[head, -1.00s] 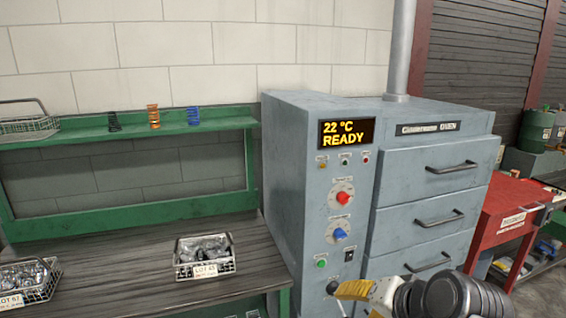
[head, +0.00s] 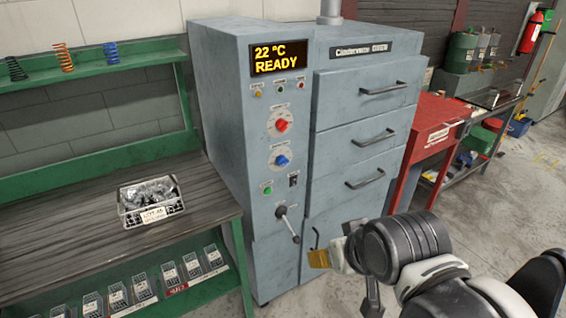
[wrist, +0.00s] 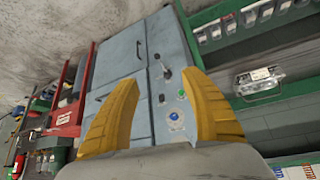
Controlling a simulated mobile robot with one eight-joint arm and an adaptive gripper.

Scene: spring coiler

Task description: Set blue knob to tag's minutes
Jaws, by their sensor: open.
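The blue knob (head: 281,160) is on a white dial on the grey oven's (head: 219,100) front panel, below a red knob (head: 281,125). The dial marks are too small to read. The blue knob also shows between my fingers in the wrist view (wrist: 175,117). My gripper (wrist: 158,80) has two yellow fingers spread apart with nothing between them. In the head view my gripper (head: 319,258) is low in front of the oven, right of and below the knob, apart from it. A white tag (head: 153,213) hangs on a wire basket; its text is unclear.
The oven display (head: 279,59) reads 22 °C READY. A lever (head: 288,224) sticks out low on the panel. Drawers with handles (head: 371,175) are to the right. The basket (head: 125,208) stands on a workbench (head: 60,225) at left. A red bench (head: 425,150) stands right.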

